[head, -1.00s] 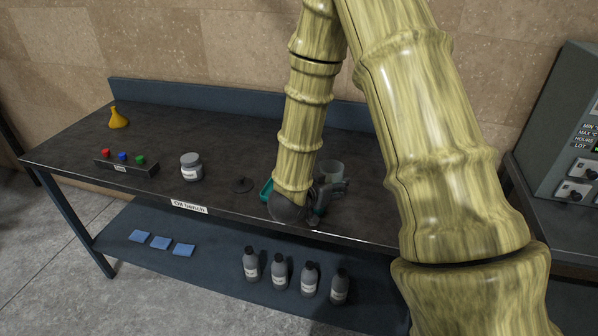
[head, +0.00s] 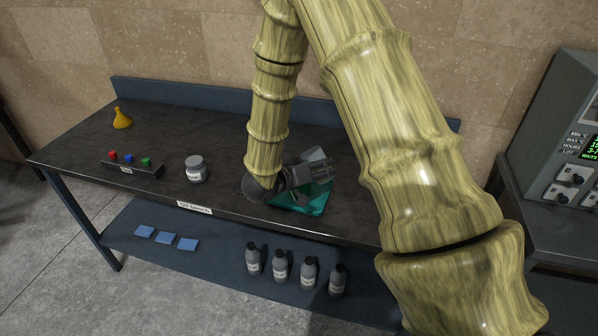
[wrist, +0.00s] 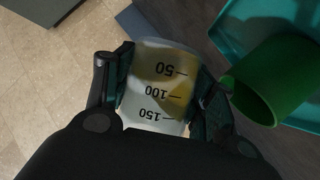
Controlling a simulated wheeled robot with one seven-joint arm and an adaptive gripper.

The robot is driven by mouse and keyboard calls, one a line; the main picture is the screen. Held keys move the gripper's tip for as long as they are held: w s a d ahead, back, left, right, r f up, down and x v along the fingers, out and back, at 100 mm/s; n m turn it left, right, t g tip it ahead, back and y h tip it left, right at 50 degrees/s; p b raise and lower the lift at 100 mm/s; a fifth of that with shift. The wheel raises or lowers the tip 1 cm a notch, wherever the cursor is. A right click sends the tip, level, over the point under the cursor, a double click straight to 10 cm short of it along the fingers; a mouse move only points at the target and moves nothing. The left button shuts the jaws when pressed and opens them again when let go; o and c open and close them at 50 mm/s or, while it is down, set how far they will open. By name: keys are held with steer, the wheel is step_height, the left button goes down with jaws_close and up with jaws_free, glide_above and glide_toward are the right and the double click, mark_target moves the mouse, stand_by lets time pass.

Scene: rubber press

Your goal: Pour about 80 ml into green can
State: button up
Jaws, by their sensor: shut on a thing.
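My gripper (wrist: 163,85) is shut on a clear beaker (wrist: 160,115) with 50, 100 and 150 marks, which read upside down in the wrist view. Yellowish liquid shows inside it. In the head view the beaker (head: 315,155) looks tilted, held by my gripper (head: 318,172) above the bench. The green can (wrist: 272,85) is just right of the right finger in the wrist view, its open mouth visible, by a teal tray (wrist: 226,32). The tray (head: 312,206) also shows below my gripper in the head view, where the can is hidden.
Several grey bottles (head: 280,266) and blue pads (head: 166,241) are on the lower shelf.

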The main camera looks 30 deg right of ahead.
steer(key=shift+w+f+n, duration=0.15)
steer(key=shift+n, duration=0.15)
steer(key=shift+n+g+h+b, duration=0.3)
steer(key=shift+n+h, duration=0.1)
steer(key=shift+n, duration=0.2)
steer(key=shift+f+n+g+h+b, duration=0.45)
steer(key=shift+n+g+h+b, duration=0.1)
steer(key=shift+n, duration=0.55)
steer(key=shift+r+n+h, duration=0.25)
steer(key=shift+r+n, duration=0.3)
steer(key=shift+n, duration=0.15)
stand_by(1.1)
steer(key=shift+w+a+r+n+g+p, duration=0.1)
steer(key=shift+w+r+n+g+p, duration=0.25)
steer(key=shift+p, duration=0.75)
steer(key=b, duration=0.1)
steer(key=f+b, duration=0.1)
steer(key=shift+s+f+b, duration=0.15)
steer(key=shift+s+b, duration=0.2)
steer(key=shift+b, duration=0.05)
steer(key=shift+s+m+t+p, duration=0.1)
steer(key=shift+m+t+p, duration=0.25)
steer(key=shift+m, duration=0.3)
steer(key=shift+f+m, duration=0.25)
steer(key=shift+m, duration=0.05)
steer(key=shift+r+m+y, duration=0.1)
steer(key=shift+m+y, duration=0.2)
steer(key=shift+y, duration=0.1)
